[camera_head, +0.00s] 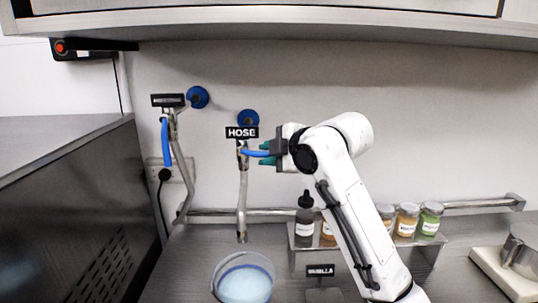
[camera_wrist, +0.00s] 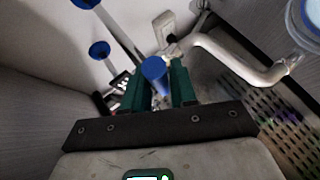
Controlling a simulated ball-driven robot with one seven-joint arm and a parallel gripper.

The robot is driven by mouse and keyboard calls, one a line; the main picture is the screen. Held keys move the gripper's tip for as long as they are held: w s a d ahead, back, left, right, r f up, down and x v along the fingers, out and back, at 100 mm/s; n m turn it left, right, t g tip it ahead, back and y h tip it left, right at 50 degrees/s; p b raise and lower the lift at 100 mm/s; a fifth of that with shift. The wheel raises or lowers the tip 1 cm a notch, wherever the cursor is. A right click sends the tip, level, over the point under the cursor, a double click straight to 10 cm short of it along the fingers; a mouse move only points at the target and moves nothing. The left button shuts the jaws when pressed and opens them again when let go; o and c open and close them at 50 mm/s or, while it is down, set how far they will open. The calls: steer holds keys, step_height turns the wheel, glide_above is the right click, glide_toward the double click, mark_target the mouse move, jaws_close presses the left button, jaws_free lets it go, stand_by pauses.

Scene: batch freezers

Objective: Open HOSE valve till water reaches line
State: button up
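The HOSE label (camera_head: 242,132) marks a grey pipe (camera_head: 242,195) with a downward spout. Its blue valve handle (camera_head: 255,153) points sideways to the right. My gripper (camera_head: 267,154) has its green fingers above and below the handle's end. In the wrist view the blue handle (camera_wrist: 155,72) fills the gap between the fingers (camera_wrist: 159,88), so the gripper looks shut on it. A clear bucket (camera_head: 217,282) stands under the spout with pale blue water (camera_head: 244,287) inside. A dark blue line shows near its upper part. I cannot make out a stream, or the exact gap between water and line.
A second pipe (camera_head: 181,165) with a hanging blue handle (camera_head: 165,143) stands at left. A shelf of small bottles (camera_head: 407,220) is behind my arm. A dark metal cabinet (camera_head: 85,215) is at left, a pale block (camera_head: 495,275) at right.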

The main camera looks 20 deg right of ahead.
steer(key=shift+o, duration=1.2)
steer(key=b+v, duration=0.2)
steer(key=v, duration=0.8)
steer(key=shift+s+r+b, duration=0.2)
steer(key=shift+s+b, duration=0.1)
steer(key=shift+b, duration=0.05)
steer(key=shift+d, duration=0.1)
